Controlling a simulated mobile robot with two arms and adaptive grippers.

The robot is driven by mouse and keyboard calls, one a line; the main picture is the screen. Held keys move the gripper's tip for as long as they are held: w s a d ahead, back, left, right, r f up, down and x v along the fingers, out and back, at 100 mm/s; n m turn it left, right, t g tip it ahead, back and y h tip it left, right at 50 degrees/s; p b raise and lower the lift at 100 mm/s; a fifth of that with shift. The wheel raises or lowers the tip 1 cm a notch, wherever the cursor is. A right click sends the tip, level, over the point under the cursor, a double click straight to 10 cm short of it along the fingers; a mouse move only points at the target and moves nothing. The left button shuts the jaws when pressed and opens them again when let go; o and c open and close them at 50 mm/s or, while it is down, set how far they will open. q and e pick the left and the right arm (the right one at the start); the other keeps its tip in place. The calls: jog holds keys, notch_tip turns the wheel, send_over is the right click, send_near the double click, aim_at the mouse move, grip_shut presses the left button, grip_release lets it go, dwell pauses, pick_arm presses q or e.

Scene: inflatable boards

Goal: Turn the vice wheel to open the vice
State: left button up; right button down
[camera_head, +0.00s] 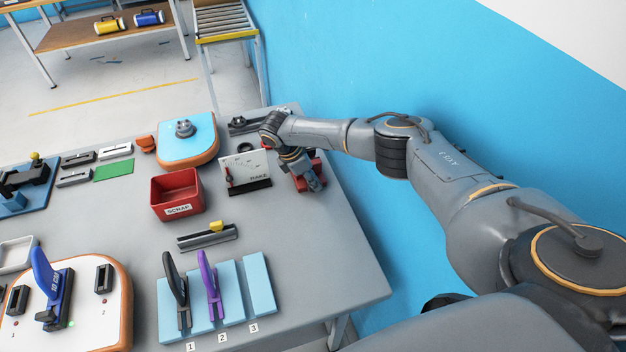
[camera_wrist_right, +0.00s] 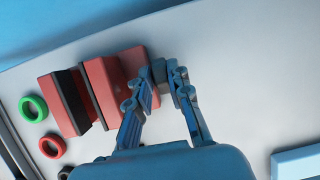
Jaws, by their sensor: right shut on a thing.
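The red vice (camera_wrist_right: 118,85) lies to the left of my right gripper in the right wrist view, with a narrow gap between its dark-faced jaws. My right gripper (camera_wrist_right: 166,86) is shut on the small dark grey vice wheel (camera_wrist_right: 173,73) at the vice's right end. The fingers hide part of the wheel. In the head view the red vice (camera_head: 320,164) shows only partly behind my right gripper (camera_head: 312,182), near the table's right edge. My left gripper is in neither view.
A green ring (camera_wrist_right: 33,108) and a red ring (camera_wrist_right: 52,146) lie left of the vice. A gauge panel (camera_head: 246,172) stands close to my right gripper. A red scrap bin (camera_head: 176,194) is further left. The blue wall is close on the right. The table front right is clear.

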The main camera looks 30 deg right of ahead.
jog(key=shift+f, duration=0.1)
jog(key=shift+a+f+g+h+b, duration=0.25)
jog(key=shift+a+g+h+b, duration=0.1)
jog(key=shift+h+b, duration=0.75)
jog(key=h+b, duration=0.2)
jog(key=b, duration=0.1)
jog(key=h+b, duration=0.1)
jog(key=shift+w+a+f+g+b, duration=0.15)
jog(key=shift+a+f+g+b, duration=0.1)
jog(key=shift+a+g+b, duration=0.1)
jog(key=shift+r+h+b, duration=0.15)
jog(key=shift+h+b, duration=0.65)
jog(key=shift+b, duration=0.15)
jog(key=c, duration=1.2)
grip_release()
jog(key=shift+r, duration=0.1)
jog(key=shift+v, duration=3.65)
